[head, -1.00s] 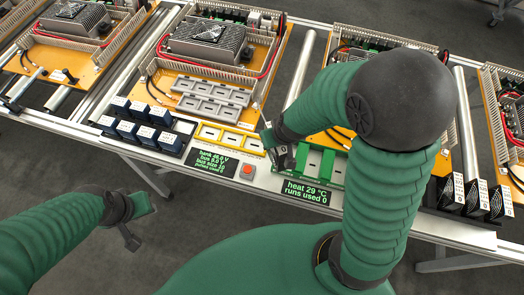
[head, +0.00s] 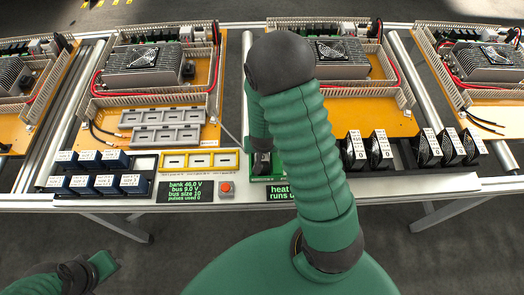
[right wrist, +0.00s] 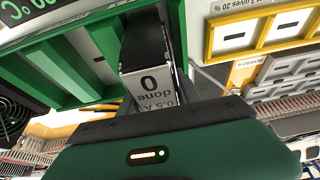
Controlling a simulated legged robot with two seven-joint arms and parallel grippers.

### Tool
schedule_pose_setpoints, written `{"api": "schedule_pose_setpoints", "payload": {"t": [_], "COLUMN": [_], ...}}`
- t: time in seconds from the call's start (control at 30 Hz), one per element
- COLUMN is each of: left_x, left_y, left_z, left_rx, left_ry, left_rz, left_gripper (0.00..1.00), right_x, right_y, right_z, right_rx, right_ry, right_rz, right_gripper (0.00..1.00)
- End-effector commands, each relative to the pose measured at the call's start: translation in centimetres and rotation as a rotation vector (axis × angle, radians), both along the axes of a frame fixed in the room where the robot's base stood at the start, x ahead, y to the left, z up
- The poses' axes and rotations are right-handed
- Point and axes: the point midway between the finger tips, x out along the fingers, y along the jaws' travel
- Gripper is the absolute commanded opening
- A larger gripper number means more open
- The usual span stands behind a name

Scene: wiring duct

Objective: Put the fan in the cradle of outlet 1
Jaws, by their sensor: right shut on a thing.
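My right gripper (head: 262,165) is shut on a fan. My arm hides most of the rack (head: 265,180) in the head view. I cannot tell whether the fan is fully seated, and no outlet number is readable. My left gripper (head: 95,270) hangs low at the left, away from the bench; its finger gap is unclear.
Two fans (head: 367,150) stand right of my arm, with several more (head: 448,147) beyond. The yellow-framed tray (head: 200,160), a red button (head: 226,188) and several dark blue blocks (head: 100,172) are left of the rack. A heat display (head: 283,192) sits in front.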

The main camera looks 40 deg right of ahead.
Motion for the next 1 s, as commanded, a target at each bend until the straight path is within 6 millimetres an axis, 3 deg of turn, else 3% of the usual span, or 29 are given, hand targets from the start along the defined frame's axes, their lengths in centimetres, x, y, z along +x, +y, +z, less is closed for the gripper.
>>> {"api": "schedule_pose_setpoints", "payload": {"t": [0.33, 0.37, 0.53, 0.77, 0.87, 1.0], "left_x": [0.0, 0.0, 0.0, 0.0, 0.0, 0.0], "left_y": [0.0, 0.0, 0.0, 0.0, 0.0, 0.0], "left_z": [-0.4, -0.4, -0.3, 0.2, 0.7, 2.1], "left_rx": [0.000, 0.000, 0.000, 0.000, 0.000, 0.000], "left_ry": [0.000, 0.000, 0.000, 0.000, 0.000, 0.000], "left_rz": [0.001, 0.001, 0.001, 0.001, 0.000, 0.001], "left_gripper": [0.36, 0.36, 0.36, 0.36, 0.36, 0.36], "right_x": [0.1, 0.0, 0.1, 0.1, -0.4, -1.5], "right_y": [0.0, 0.0, 0.0, 0.1, 0.5, 1.5], "right_z": [-0.7, -0.7, -0.6, 0.2, 2.0, 5.8], "right_rx": [0.000, 0.000, 0.000, -0.001, -0.002, -0.002], "right_ry": [-0.002, -0.002, -0.001, -0.003, -0.005, -0.006], "right_rz": [0.002, 0.002, 0.003, 0.003, 0.005, 0.006], "right_gripper": [0.00, 0.41, 0.62, 0.62, 0.62, 0.62]}}
